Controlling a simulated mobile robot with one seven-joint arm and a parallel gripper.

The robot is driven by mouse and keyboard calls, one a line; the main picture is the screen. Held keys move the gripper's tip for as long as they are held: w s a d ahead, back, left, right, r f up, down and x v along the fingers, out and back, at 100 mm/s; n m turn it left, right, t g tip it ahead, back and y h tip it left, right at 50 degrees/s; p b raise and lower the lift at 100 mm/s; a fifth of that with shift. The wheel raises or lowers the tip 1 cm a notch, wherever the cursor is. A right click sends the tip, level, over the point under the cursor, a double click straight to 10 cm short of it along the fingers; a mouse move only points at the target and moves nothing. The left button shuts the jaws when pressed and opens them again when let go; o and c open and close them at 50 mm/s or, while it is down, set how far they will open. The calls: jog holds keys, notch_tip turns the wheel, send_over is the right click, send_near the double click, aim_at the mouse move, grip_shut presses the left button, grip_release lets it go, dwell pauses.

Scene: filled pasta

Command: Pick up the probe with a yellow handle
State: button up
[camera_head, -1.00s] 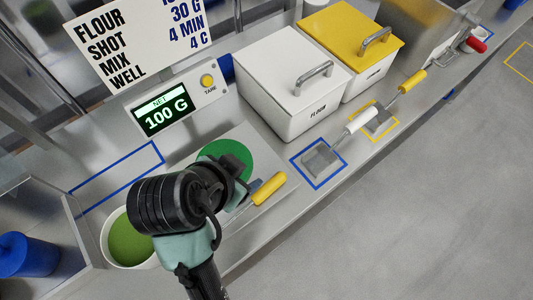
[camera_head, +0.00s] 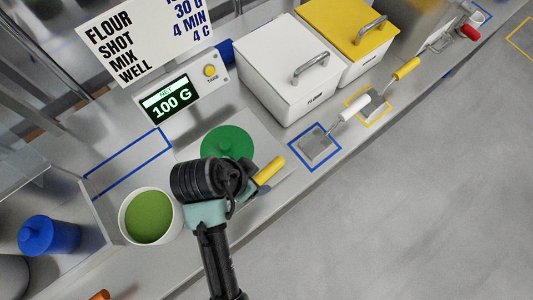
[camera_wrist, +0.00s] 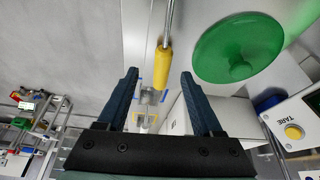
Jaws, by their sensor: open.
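The probe's yellow handle (camera_head: 270,170) lies on the counter in front of the green lid, and my gripper hides part of the probe in the head view. In the wrist view the yellow handle (camera_wrist: 158,63) points down into the gap between my fingertips, with a thin metal shaft (camera_wrist: 168,22) running up out of view. My gripper (camera_wrist: 159,74) is open, one dark blue finger on each side of the handle with gaps on both sides. I cannot tell the height of the fingers over the handle.
A green lid (camera_head: 228,143) lies close behind the handle. A white pot of green contents (camera_head: 148,217) stands left of my arm. Scoops with a white handle (camera_head: 354,107) and a yellow handle (camera_head: 406,68) lie to the right, before white (camera_head: 286,70) and yellow-lidded bins (camera_head: 352,25).

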aim_at(264, 174)
jog(key=x, duration=0.2)
jog(key=p+x, duration=0.1)
jog(key=x, duration=0.2)
jog(key=shift+w+d+r, duration=0.15)
jog(key=shift+w, duration=0.25)
grip_shut()
